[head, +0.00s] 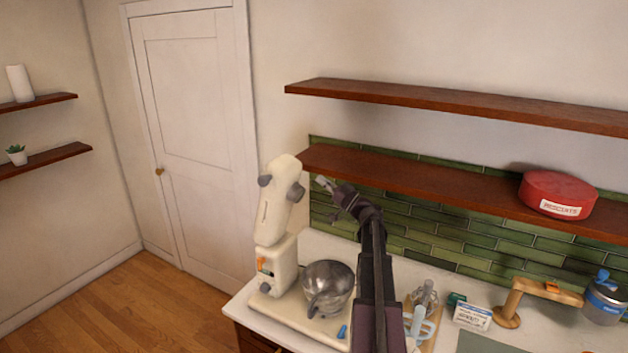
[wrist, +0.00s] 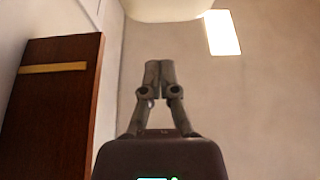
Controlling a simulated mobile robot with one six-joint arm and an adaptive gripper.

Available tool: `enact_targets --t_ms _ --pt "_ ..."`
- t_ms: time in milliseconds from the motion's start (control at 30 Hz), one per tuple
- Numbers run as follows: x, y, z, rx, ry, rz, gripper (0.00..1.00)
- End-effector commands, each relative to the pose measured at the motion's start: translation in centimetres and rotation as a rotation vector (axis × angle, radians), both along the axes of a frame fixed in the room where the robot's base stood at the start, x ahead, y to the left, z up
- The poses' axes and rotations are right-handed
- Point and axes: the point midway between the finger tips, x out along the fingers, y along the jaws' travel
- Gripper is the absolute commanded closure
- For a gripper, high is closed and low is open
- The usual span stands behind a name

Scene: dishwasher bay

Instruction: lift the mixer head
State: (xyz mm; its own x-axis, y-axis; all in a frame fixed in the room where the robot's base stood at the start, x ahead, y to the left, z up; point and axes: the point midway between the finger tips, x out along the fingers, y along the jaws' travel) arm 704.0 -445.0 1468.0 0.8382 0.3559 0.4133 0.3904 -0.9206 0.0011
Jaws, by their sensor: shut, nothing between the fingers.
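The cream stand mixer stands at the left end of the counter. Its mixer head (head: 279,200) is tilted up steeply above the mixer base (head: 277,265), with dark knobs on its sides. A metal bowl (head: 328,287) sits on the mixer's foot, below the raised head. My gripper (head: 323,183) is just right of the head's upper part, with a small gap in the head view. In the wrist view my gripper (wrist: 160,68) is shut and empty, and a cream rounded surface, probably the mixer head (wrist: 165,8), shows beyond the fingertips. Whether they touch is unclear.
A wooden shelf (head: 430,188) runs close behind and right of my gripper, with a red tin (head: 557,194) on it. A higher shelf (head: 450,105) is above. Mugs (head: 418,322), a wooden stand (head: 520,300) and a jar (head: 604,302) crowd the counter at right.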

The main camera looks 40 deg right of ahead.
Motion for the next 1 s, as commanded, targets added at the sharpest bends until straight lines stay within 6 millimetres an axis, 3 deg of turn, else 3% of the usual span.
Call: enact_targets --t_ms 200,433,1000 --pt "-3.4 -1.3 -1.3 -0.001 0.001 -0.001 1.00" --pt "-5.8 -2.4 -2.0 0.000 0.001 0.000 1.00" --pt "-6.6 -2.7 -2.1 0.000 0.000 0.002 1.00"
